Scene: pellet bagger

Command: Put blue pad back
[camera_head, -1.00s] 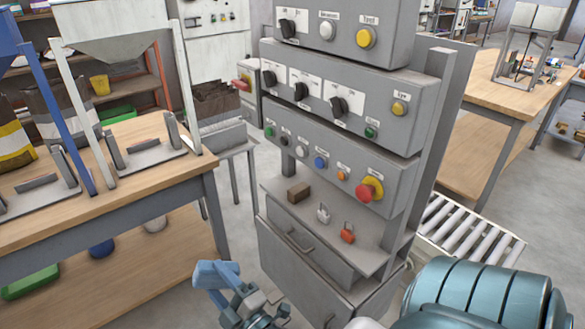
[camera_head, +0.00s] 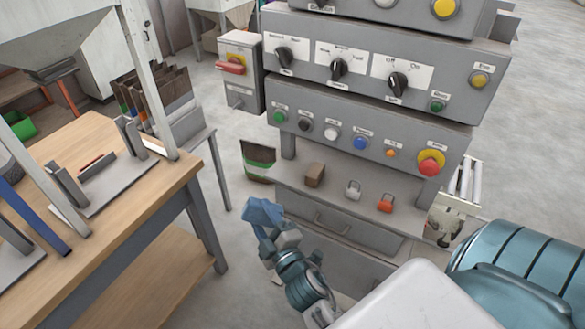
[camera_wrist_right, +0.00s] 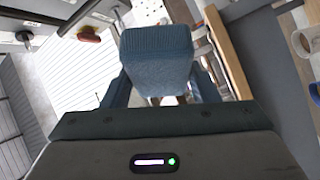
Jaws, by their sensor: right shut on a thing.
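The blue pad (camera_head: 263,212) is held in my right gripper (camera_head: 272,228), in front of the grey control cabinet and low in the head view. In the right wrist view the pad (camera_wrist_right: 157,55) is a block with a ribbed edge, gripped between the two blue fingers (camera_wrist_right: 160,85). The pad hides part of what lies beyond it. A shelf (camera_head: 330,200) under the lowest control panel holds a brown block (camera_head: 315,174), a white padlock (camera_head: 353,189) and a red padlock (camera_head: 385,203). The pad is apart from the shelf. My left gripper is not seen.
The wooden workbench (camera_head: 105,160) with metal fixtures stands at the left. A grey box with a red switch handle (camera_head: 231,67) is beside the panels. An emergency stop button (camera_head: 430,164) sits on the lowest panel. Clear floor (camera_head: 215,235) lies between bench and cabinet.

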